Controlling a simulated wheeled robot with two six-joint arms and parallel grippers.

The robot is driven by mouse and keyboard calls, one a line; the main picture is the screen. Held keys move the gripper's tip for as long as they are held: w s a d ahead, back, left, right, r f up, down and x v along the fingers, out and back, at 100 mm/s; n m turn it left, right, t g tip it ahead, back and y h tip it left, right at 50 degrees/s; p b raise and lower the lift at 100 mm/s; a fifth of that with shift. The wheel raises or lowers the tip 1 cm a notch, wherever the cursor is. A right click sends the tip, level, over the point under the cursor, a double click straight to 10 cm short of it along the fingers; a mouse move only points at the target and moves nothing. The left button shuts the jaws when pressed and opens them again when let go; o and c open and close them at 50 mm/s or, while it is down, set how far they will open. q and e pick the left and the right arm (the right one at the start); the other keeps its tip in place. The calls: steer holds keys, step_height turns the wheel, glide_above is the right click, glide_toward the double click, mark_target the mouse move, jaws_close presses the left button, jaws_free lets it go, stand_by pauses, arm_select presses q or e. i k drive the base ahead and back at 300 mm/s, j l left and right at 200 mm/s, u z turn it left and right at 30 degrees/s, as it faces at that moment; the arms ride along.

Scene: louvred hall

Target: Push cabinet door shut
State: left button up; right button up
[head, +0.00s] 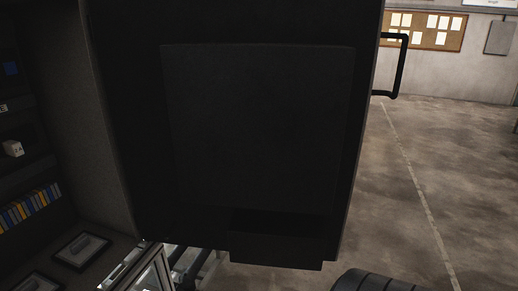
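The cabinet door (260,130) is a large dark panel filling the middle of the head view. It stands open, swung out from the cabinet (75,120) at the left. Its inner face shows a raised rectangular panel and a small dark bin (277,240) at the bottom. A black bar handle (403,65) sticks out past its right edge. Neither of my grippers shows, and I see nothing of mine touching the door's visible face. The door hides what stands behind it.
Inside the cabinet are a row of coloured spines (30,206), a small white box (13,148) and framed pieces (82,250). A dark ribbed object (372,281) is cut off at the bottom. Concrete floor (450,170) lies clear at the right, before a wall with a corkboard (425,31).

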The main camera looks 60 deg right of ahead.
mark_target(238, 126)
steer(key=k+l+u, duration=0.2)
steer(key=l, duration=0.35)
steer(key=k+l+u, duration=0.15)
steer(key=l, duration=0.35)
steer(key=k+l+u, duration=0.2)
steer(key=l, duration=0.25)
steer(key=k+l+u, duration=0.15)
steer(key=k+l, duration=0.15)
steer(key=l, duration=0.15)
steer(key=k+l+u, duration=0.2)
steer(key=k+l, duration=0.1)
steer(key=l, duration=0.1)
